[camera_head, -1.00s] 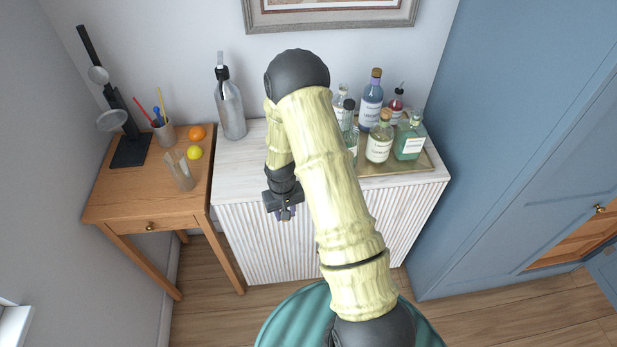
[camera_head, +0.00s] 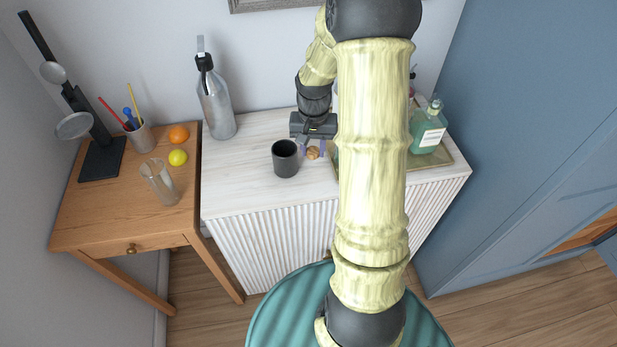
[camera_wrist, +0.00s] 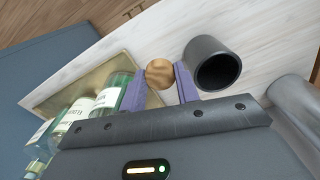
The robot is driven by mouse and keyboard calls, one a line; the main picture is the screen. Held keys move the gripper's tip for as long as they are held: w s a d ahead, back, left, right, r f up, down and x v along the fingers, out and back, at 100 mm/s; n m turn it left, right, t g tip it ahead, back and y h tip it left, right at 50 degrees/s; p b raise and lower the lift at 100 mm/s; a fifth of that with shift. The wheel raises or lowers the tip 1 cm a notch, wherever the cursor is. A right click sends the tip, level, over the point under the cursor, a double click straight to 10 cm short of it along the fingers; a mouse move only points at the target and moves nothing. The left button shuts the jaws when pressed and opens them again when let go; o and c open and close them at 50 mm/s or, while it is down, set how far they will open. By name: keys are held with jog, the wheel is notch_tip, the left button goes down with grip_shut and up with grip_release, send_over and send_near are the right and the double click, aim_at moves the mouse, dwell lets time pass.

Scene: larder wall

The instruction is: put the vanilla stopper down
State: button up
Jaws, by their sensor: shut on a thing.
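The vanilla stopper (camera_wrist: 159,74) is a round, brown, cork-like piece. In the wrist view it sits between the two purple fingers of my gripper (camera_wrist: 160,88), which is shut on it. In the head view my gripper (camera_head: 313,148) is over the white cabinet top (camera_head: 240,175), with the stopper (camera_head: 313,153) at its fingertips. It is low, near the surface; I cannot tell whether the stopper touches it. The vanilla bottle cannot be made out; my arm hides much of the bottle group.
A dark grey cup (camera_head: 285,160) stands just left of the stopper, and close beside a finger in the wrist view (camera_wrist: 212,65). A gold tray (camera_head: 435,158) with several bottles is to the right. A grey swing-top bottle (camera_head: 216,103) stands back left. The cabinet top's front left is clear.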

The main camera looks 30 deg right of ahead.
jog(key=shift+s, duration=0.2)
jog(key=shift+f, duration=0.2)
jog(key=shift+f+p, duration=0.45)
jog(key=shift+f, duration=2.25)
jog(key=shift+d, duration=0.1)
jog(key=shift+f+p, duration=0.3)
jog(key=shift+f, duration=1.75)
jog(key=shift+f, duration=0.2)
jog(key=o, duration=0.9)
jog(key=shift+o, duration=0.2)
